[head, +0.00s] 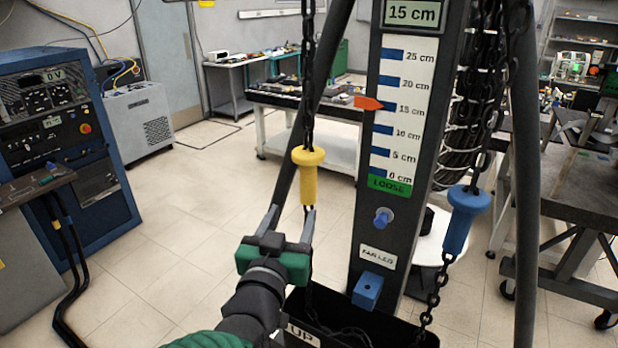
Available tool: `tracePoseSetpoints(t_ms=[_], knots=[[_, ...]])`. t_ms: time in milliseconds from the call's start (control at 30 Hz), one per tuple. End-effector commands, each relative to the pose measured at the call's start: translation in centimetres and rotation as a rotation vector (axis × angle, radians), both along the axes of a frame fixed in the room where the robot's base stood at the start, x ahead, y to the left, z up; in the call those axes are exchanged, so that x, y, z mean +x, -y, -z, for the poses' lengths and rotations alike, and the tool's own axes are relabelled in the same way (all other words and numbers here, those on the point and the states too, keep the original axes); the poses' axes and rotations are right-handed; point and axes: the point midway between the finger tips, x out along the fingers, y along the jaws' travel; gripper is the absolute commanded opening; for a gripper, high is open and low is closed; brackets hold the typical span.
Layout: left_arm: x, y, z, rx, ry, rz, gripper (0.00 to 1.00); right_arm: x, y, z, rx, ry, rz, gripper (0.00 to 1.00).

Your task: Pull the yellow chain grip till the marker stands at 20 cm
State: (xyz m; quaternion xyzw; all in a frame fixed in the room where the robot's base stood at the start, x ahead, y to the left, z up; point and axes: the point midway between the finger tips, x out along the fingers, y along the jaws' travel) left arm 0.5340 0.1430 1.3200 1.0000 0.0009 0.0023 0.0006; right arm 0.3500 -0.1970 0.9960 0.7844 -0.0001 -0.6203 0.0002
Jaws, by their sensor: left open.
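The yellow chain grip (308,175) hangs on a dark chain (308,80) left of the scale. My left gripper (290,218) is open just below it, its fingertips near the grip's lower end. I cannot tell whether they touch it. The orange marker (368,102) points at the scale (403,110) at about 15 cm, and the display (413,13) above reads 15 cm. The blue chain grip (466,220) hangs on another chain at the right. My right gripper is not in view.
Dark stand legs (526,200) flank the scale post. A black bin (390,328) with chain stands below. A blue cabinet (60,140) is at the left, a bench (306,110) behind, and a cart (585,190) at the right. Floor at the left middle is clear.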

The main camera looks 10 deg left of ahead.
Motion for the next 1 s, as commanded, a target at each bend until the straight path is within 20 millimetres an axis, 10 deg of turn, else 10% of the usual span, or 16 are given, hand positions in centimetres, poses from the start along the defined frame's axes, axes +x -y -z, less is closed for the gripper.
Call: tracePoseSetpoints(t_ms=[500,1000], knots=[[12.7,0.0,-0.1,0.004,-0.004,0.001,0.55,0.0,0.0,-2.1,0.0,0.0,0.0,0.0],[14.4,0.0,0.1,0.001,-0.003,0.002,0.46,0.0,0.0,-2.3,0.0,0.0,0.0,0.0]])
